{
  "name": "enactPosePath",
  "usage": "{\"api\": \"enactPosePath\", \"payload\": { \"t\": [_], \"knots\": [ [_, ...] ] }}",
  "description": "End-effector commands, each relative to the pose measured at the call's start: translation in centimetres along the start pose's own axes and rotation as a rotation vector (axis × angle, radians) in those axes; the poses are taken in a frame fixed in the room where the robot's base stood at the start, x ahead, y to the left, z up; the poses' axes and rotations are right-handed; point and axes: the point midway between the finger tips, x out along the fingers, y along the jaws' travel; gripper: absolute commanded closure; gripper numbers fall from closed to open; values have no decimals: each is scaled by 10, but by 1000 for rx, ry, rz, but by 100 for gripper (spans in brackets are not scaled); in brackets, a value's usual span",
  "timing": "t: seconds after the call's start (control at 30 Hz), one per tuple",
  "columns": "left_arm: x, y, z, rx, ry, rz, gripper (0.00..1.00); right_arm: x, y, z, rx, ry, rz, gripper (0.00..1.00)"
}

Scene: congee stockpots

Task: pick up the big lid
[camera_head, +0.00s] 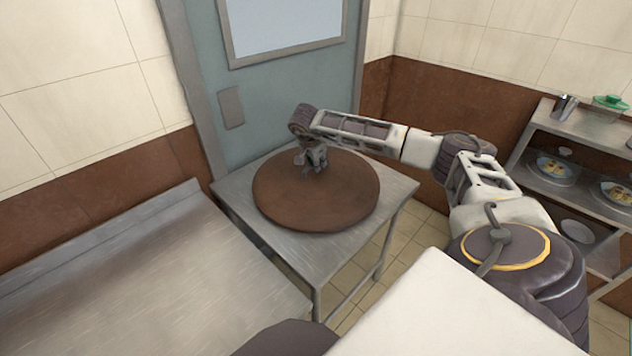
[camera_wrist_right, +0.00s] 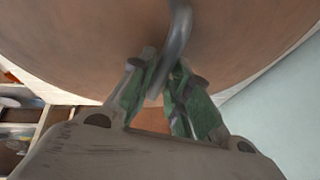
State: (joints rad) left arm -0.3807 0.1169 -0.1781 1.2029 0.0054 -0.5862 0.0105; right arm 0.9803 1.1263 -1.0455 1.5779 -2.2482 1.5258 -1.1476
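The big lid (camera_head: 316,205) is a wide, round, brown disc over the metal table in front of the door. It fills the upper part of the right wrist view (camera_wrist_right: 85,45), with its curved metal handle (camera_wrist_right: 180,35) coming down toward my fingers. My right gripper (camera_head: 311,160) is at the lid's handle, near the far side of the disc in the head view. In the wrist view, its green-padded fingers (camera_wrist_right: 164,78) converge with the handle between them. No clear gap shows between lid and table. My left gripper is out of view.
The small metal table (camera_head: 398,191) has little bare room around the lid. A larger empty metal counter (camera_head: 160,285) stands at left. A blue-grey door (camera_head: 265,100) is close behind. Shelves (camera_head: 590,135) with plated food are at right.

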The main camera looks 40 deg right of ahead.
Motion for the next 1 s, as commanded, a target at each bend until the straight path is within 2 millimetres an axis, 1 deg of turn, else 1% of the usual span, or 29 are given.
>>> {"api": "enactPosePath", "payload": {
  "t": [0.03, 0.17, 0.63, 0.77, 0.8, 1.0],
  "knots": [
    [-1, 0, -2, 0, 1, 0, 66, 5, 0, 0, 0, 1, 2, 82],
    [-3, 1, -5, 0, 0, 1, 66, 12, 0, 0, -1, 0, 0, 82],
    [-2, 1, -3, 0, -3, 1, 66, 12, 0, 0, -1, 0, 0, 82],
    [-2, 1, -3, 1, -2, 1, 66, 12, 0, 0, -1, 1, 0, 98],
    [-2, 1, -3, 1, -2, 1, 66, 12, 0, 0, -1, 1, 0, 100],
    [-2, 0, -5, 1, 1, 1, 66, 12, 0, 0, -1, 1, 0, 100]
  ]
}}
